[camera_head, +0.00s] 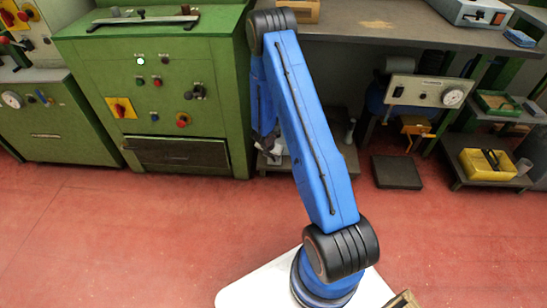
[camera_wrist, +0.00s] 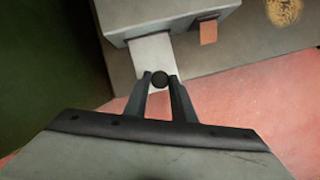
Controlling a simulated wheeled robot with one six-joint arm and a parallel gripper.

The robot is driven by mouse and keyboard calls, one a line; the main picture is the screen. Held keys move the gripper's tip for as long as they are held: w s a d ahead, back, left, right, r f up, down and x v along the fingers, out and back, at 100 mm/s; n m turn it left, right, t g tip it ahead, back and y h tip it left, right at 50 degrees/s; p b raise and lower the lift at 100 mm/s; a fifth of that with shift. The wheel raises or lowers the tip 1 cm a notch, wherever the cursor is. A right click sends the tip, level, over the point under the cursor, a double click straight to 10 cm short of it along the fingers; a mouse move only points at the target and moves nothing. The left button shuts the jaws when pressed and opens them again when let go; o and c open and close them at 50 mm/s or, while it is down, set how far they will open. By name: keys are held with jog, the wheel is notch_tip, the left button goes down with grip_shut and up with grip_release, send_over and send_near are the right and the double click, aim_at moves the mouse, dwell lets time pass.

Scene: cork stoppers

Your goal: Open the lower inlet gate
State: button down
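In the wrist view my gripper (camera_wrist: 161,77) has its two dark fingers close together, one on each side of a round black knob (camera_wrist: 160,79). The fingertips appear to touch the knob at both sides. The knob sits at the near end of a pale flat plate (camera_wrist: 152,54), which sticks out from under a grey box (camera_wrist: 165,14); this looks like the lower inlet gate. In the head view my gripper (camera_head: 268,143) is low beside the green cabinet, partly behind my blue arm. The knob and plate cannot be made out clearly there.
The green cabinet (camera_head: 80,55) with buttons stands left of my arm. A grey bench (camera_head: 400,30) runs to the right. Below it are a panel with a dial (camera_head: 428,91), a dark block (camera_head: 397,172) and a yellow bin (camera_head: 487,164). The red floor (camera_head: 150,230) in front is clear.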

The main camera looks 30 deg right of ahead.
jog(key=c, duration=1.5)
grip_release()
jog(key=v, duration=1.7)
jog(key=shift+s+a+r, duration=0.1)
jog(key=shift+a+r, duration=0.05)
